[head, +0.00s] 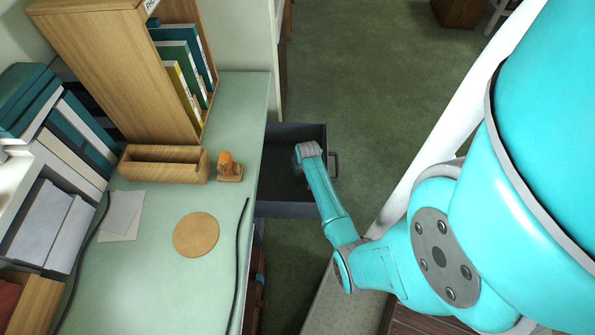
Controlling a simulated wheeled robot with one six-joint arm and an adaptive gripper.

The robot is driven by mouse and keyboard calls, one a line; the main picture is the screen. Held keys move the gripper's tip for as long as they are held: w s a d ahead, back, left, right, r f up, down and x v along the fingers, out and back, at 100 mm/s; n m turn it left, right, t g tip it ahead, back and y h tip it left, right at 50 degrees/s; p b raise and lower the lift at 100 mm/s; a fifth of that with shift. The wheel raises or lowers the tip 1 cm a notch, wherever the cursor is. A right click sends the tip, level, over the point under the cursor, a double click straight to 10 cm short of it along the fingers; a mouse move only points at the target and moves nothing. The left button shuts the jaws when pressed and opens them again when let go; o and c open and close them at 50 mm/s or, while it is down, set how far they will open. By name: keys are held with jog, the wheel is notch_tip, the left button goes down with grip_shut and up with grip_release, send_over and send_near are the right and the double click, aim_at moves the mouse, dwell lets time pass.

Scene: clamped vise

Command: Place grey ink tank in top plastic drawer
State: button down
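A dark grey drawer (284,209) stands pulled out from the right side of the green desk, with its handle on the right. My arm reaches over the drawer's right part. My gripper (298,161) is at the arm's far end, over or inside the drawer. It is mostly hidden under my wrist, so its fingers cannot be made out. I cannot make out a grey ink tank; it may be hidden under the wrist. The visible part of the drawer floor looks dark and bare.
On the desk (150,285) are an orange object (229,167), a wooden box (164,164), a round cork mat (196,235), paper sheets (122,214) and a black cable (239,265). A wooden bookshelf (100,65) stands at the back. Green floor (370,80) lies open beyond the drawer.

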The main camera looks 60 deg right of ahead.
jog(key=shift+f, duration=1.7)
jog(key=shift+f, duration=0.15)
jog(key=c, duration=0.9)
grip_release()
jog(key=v, duration=1.2)
jog(key=shift+d, duration=0.1)
